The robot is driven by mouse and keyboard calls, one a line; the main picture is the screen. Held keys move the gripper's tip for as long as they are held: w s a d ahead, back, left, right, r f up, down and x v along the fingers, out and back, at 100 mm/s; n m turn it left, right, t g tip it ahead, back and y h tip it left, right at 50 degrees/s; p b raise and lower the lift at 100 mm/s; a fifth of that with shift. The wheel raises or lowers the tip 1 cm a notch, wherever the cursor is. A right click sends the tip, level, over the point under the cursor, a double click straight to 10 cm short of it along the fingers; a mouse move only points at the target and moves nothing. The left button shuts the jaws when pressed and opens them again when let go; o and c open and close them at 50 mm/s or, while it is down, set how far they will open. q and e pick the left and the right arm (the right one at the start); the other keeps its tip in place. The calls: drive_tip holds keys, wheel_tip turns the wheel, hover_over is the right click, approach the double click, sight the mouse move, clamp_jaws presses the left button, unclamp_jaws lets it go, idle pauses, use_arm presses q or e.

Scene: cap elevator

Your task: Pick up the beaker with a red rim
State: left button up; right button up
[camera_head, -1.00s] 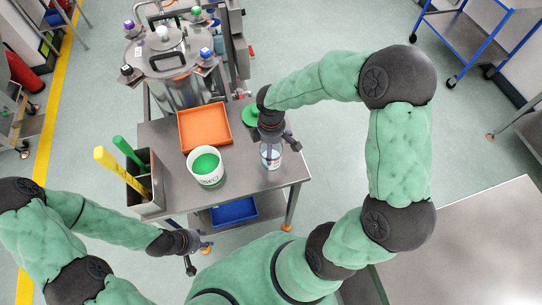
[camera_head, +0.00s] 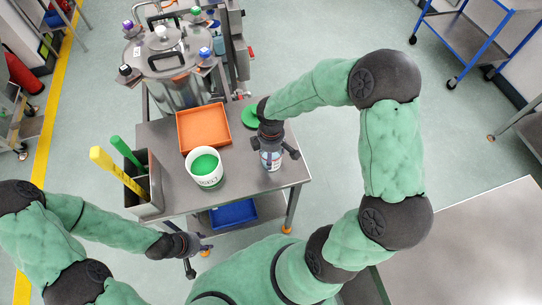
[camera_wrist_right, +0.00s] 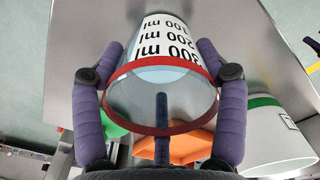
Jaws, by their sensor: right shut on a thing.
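The clear beaker with a red rim (camera_wrist_right: 160,128) and black ml markings fills the middle of the right wrist view. In the head view the beaker (camera_head: 271,161) stands on the grey cart top near its right front edge, partly hidden by the gripper. My right gripper (camera_head: 272,150) comes down over it from above.
A white tub with green contents (camera_head: 205,167) stands left of the beaker, beside an orange tray (camera_head: 203,127). A green disc (camera_head: 250,117) lies behind my right gripper. A bin (camera_head: 150,200) with yellow and green handles is at the left. A steel vessel (camera_head: 172,65) stands behind.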

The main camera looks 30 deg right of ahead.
drive_tip(key=shift+r, duration=0.5)
wheel_tip(320, 180, up, 2)
drive_tip(key=shift+r+p, duration=0.2)
drive_tip(key=shift+p, duration=0.4)
drive_tip(key=s+a+r+p, duration=0.2)
drive_tip(key=s+a+r, duration=0.1)
drive_tip(key=a+r, duration=0.6)
drive_tip(key=a, duration=0.4)
drive_tip(key=shift+a+r, duration=0.3)
drive_tip(key=shift+a, duration=0.05)
drive_tip(key=shift+w+d+p, duration=0.1)
drive_tip(key=shift+p, duration=0.2)
